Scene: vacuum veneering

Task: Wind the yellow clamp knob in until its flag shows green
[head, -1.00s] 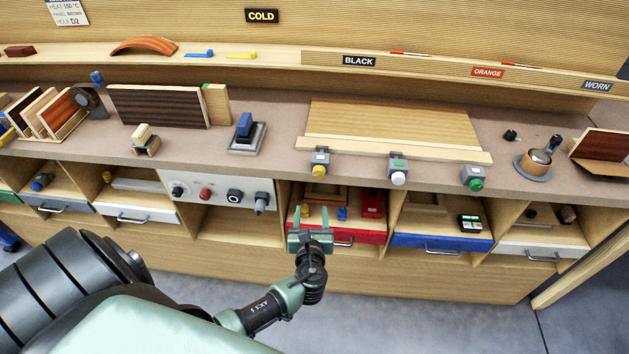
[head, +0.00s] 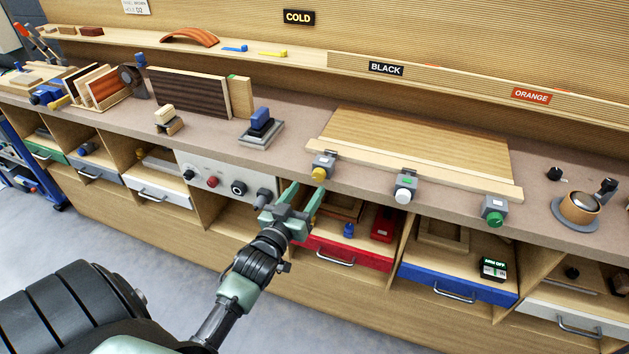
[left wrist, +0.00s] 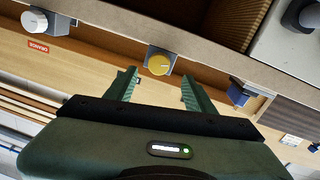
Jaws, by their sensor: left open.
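The yellow clamp knob (head: 319,174) faces out from a grey clamp block (head: 325,160) at the left end of the pale bar on the bench's front edge. In the left wrist view the yellow knob (left wrist: 158,64) shows just beyond the fingertips, between them from side to side. My left gripper (head: 303,196) is open and empty, just below and left of the knob in the head view. No touch shows. I cannot make out the colour of the yellow clamp's flag. My right gripper is not in view.
A white-knobbed clamp (head: 404,195) and a green-knobbed clamp (head: 494,216) sit further right on the bar. A control panel (head: 224,182) is left of my gripper. The red drawer (head: 345,252) stands open below, holding small items.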

